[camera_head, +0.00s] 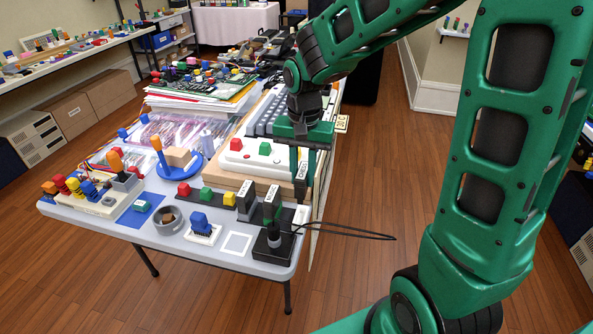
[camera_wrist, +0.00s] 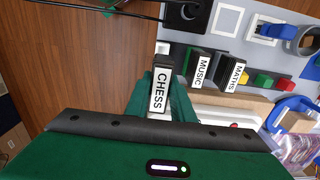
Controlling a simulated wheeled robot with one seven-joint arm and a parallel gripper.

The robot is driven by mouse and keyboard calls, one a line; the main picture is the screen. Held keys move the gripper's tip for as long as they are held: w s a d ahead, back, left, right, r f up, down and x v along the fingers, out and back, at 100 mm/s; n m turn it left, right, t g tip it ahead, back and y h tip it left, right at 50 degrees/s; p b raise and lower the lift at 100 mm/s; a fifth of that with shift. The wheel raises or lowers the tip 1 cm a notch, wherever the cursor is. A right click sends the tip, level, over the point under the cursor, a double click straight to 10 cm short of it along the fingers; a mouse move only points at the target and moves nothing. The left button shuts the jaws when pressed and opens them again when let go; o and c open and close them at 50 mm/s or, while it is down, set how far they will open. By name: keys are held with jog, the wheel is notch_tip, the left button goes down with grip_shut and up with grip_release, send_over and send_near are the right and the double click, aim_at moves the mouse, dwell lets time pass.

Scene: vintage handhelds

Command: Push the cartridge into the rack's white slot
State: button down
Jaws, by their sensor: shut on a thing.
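My gripper (camera_head: 303,182) is shut on a dark cartridge with a white CHESS label (camera_head: 302,171), above the table's right edge. In the wrist view the cartridge (camera_wrist: 159,92) stands between my green fingers (camera_wrist: 161,100), its dark end pointing away from my palm. The dark rack (camera_head: 217,203) runs along the table and carries the MUSIC cartridge (camera_wrist: 200,70) and MATHS cartridge (camera_wrist: 234,75). The white slot (camera_head: 302,215) is at the rack's right end, below the held cartridge. In the wrist view the white slot (camera_wrist: 162,47) shows partly past the cartridge's dark end; contact cannot be told.
A black joystick (camera_head: 273,240) with a cable stands in front of the rack. A white console (camera_head: 255,155) lies behind it. A blue switch block (camera_head: 200,227) and a round dish (camera_head: 168,220) are on the left. Open floor lies right of the table.

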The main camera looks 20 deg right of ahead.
aim_at(301, 201)
jog(key=shift+a, duration=0.2)
jog(key=shift+s, duration=0.1)
jog(key=shift+a+f, duration=0.1)
jog(key=shift+f, duration=2.8)
jog(key=shift+s+f, duration=0.1)
jog(key=shift+f, duration=1.55)
jog(key=c, duration=1.5)
grip_release()
jog(key=shift+o, duration=0.2)
jog(key=shift+r, duration=0.1)
notch_tip(301, 201, up, 10)
jog(key=shift+r, duration=0.25)
